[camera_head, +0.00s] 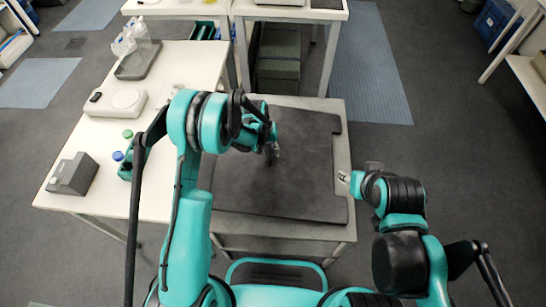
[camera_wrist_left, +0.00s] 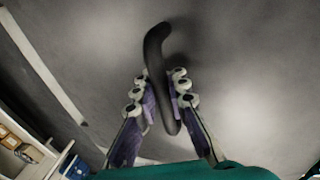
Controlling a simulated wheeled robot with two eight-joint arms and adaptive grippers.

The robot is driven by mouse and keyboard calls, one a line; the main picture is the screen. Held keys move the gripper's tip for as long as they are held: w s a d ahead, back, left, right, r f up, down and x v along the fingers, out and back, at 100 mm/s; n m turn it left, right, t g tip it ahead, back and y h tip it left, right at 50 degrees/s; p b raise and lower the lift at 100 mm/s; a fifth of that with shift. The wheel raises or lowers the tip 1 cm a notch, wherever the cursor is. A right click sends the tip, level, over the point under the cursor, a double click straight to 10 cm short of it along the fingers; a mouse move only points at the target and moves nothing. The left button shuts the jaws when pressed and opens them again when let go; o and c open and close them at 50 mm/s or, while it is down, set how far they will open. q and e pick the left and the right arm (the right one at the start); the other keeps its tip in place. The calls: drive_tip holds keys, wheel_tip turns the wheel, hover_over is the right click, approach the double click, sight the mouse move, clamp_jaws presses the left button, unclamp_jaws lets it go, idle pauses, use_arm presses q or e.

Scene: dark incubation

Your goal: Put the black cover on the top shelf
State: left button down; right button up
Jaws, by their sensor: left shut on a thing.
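The black cover (camera_head: 300,165) is a wide, flat dark panel with notched corners. It lies over the top of a grey cart (camera_head: 341,135) in the head view; I cannot tell if it rests there or is held slightly above. My left gripper (camera_head: 272,152) is over the middle of the cover. In the left wrist view my left gripper (camera_wrist_left: 164,88) is shut on the cover's dark curved handle (camera_wrist_left: 155,45), with a finger on each side. My right gripper (camera_head: 344,178) is beside the cart's right edge, clear of the handle; its jaws are too small to read.
A white bench (camera_head: 190,58) stands left of the cart, holding a grey box (camera_head: 73,174), a white device (camera_head: 116,102), a tray (camera_head: 138,60) and bottles with green and blue caps. Another bench (camera_head: 290,13) stands behind. Open floor (camera_head: 450,140) lies to the right.

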use_arm(q)
drive_tip(key=b+x, duration=0.1)
drive_tip(key=x, duration=0.2)
drive_tip(key=shift+s+a+f+b, duration=0.1)
drive_tip(key=shift+a+f+b, duration=0.25)
drive_tip(key=shift+f, duration=0.05)
drive_tip(key=shift+r, duration=0.15)
drive_tip(key=c, duration=1.6)
unclamp_jaws()
drive_tip(key=shift+o, duration=0.2)
